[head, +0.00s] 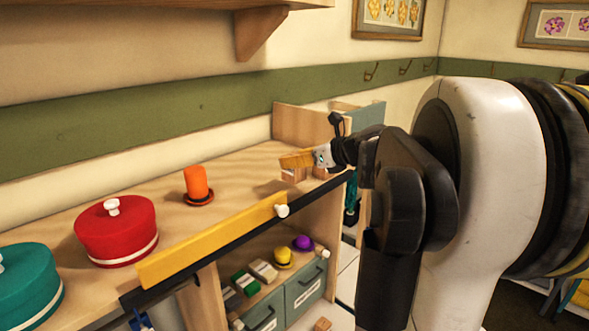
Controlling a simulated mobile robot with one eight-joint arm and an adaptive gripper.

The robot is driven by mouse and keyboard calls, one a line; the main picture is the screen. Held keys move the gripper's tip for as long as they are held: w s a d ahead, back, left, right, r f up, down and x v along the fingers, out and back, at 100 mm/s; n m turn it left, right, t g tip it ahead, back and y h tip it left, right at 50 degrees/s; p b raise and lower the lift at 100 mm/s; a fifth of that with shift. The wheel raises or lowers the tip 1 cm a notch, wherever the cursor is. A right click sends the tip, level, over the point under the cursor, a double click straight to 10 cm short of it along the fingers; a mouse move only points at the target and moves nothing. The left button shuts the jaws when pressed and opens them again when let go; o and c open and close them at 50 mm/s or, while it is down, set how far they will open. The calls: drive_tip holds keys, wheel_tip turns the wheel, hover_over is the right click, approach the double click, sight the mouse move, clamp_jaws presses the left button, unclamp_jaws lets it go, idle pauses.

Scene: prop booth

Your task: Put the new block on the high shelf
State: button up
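My gripper (324,156) is over the right end of the wooden counter (240,180), small and seen from behind my arm. A yellowish wooden piece (296,159) is right at its tip; I cannot tell whether it is gripped. A paler block-like piece (292,175) shows just below it, at the counter top. Which of these is the new block is not clear. The high shelf (160,5) runs along the wall at the top left, above a wooden bracket (258,32); only its underside and edge show.
On the counter are an orange hat (196,182), a red round box (115,230) and a teal round box (28,285). A yellow bar (215,240) runs along the front edge. Cubbies below hold small hats and drawers (305,290). Another wooden block (322,324) is low down.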

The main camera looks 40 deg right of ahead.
sight(301, 170)
wheel_tip(301, 170, down, 4)
drive_tip(key=shift+d+r+p, duration=0.1)
drive_tip(key=shift+r+p, duration=0.1)
drive_tip(key=shift+p, duration=0.15)
drive_tip(key=o, duration=1.1)
drive_tip(key=shift+f, duration=0.15)
drive_tip(key=shift+r, duration=0.2)
drive_tip(key=b+v, duration=0.2)
drive_tip(key=v, duration=1)
drive_tip(key=shift+s, duration=0.1)
drive_tip(key=shift+f, duration=0.1)
